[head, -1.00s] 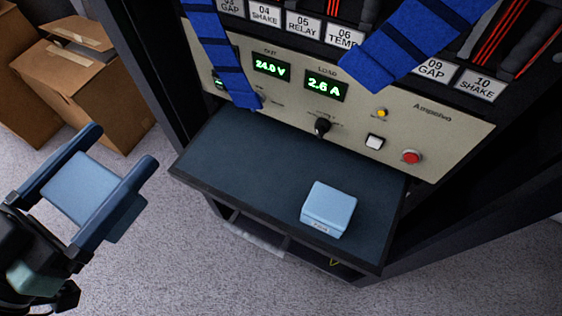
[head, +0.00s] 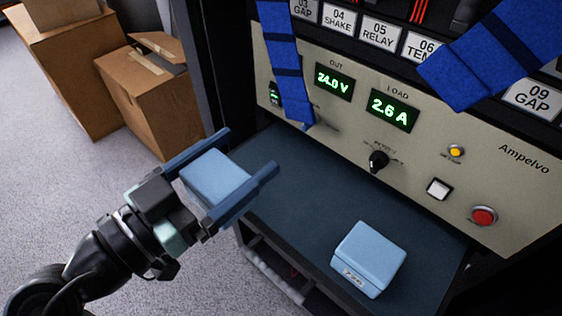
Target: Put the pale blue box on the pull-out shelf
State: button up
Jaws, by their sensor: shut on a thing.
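My gripper (head: 222,182) is shut on a pale blue box (head: 215,176), with one blue finger along each side of it. The held box is at the left edge of the pull-out shelf (head: 305,205) in the picture and looks raised above it; the exact height is hard to tell. The shelf is a dark blue-grey board below the instrument panel. A second pale blue box (head: 369,257), with a small label on its front, sits on the right part of the shelf.
The panel (head: 330,120) behind the shelf has a black knob (head: 378,160), a white button (head: 438,189) and a red button (head: 484,215). Blue straps (head: 285,60) hang in front of it. Cardboard boxes (head: 150,100) stand on the floor at left. The shelf's middle is bare.

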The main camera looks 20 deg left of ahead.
aim_at(298, 114)
jog(key=x, duration=0.8)
jog(key=shift+b, duration=0.35)
jog(key=shift+f+b, duration=1.55)
jog(key=shift+f, duration=1.95)
jog(key=shift+f, duration=0.15)
jog(key=o, duration=1.2)
jog(key=shift+o, duration=0.2)
